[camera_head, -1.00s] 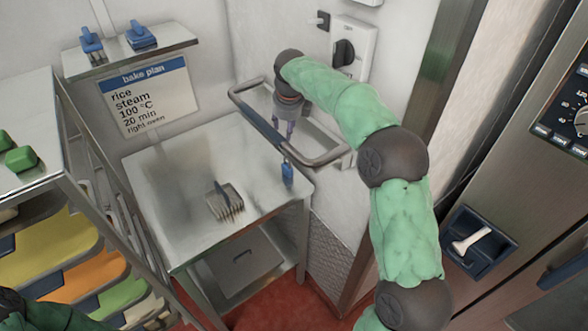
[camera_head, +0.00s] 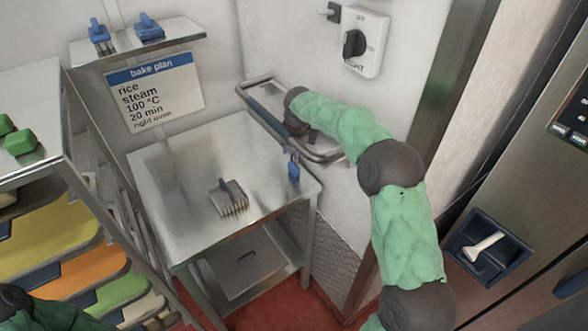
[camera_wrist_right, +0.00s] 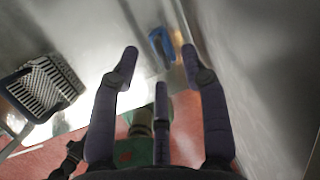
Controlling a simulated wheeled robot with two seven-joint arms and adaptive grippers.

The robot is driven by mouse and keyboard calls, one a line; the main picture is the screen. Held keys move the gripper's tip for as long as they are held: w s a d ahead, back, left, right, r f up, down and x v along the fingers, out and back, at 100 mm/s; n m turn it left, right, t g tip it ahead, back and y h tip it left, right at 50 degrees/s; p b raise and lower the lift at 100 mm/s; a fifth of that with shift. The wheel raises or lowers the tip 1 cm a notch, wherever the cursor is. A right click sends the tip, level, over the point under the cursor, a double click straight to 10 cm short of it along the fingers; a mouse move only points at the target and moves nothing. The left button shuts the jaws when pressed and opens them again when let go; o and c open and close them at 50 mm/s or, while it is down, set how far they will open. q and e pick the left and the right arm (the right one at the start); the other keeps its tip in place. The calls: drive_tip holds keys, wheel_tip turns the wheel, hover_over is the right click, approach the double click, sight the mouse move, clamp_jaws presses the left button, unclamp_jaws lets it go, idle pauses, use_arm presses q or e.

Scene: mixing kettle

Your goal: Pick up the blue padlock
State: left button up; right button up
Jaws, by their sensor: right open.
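A small blue object that looks like the blue padlock (camera_head: 294,170) stands near the right edge of the steel table in the head view. In the right wrist view the padlock (camera_wrist_right: 158,42) shows as a blue loop shape, just beyond and between the fingertips. My right gripper (camera_wrist_right: 159,52) is open and empty, with its dark fingers spread on either side of the padlock and apart from it. In the head view this gripper is mostly hidden by its own wrist above the table's back right corner. My left gripper is not in view; only part of my left arm shows at bottom left.
A slotted metal tool (camera_head: 231,197) lies on the steel table (camera_head: 180,230). A rail (camera_head: 265,118) stands out from the wall beside my right wrist. More blue items (camera_head: 148,27) sit on the wall shelf (camera_head: 130,48). A tray rack (camera_head: 50,185) stands left.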

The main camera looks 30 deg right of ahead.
sight(293, 155)
drive_tip(key=x, duration=0.3)
drive_tip(key=shift+w+f+b, duration=0.1)
drive_tip(key=shift+f+b, duration=0.1)
drive_tip(key=shift+b, duration=0.2)
clamp_jaws()
drive_tip(key=shift+r, duration=0.2)
wheel_tip(293, 155, up, 18)
drive_tip(key=p, duration=0.6)
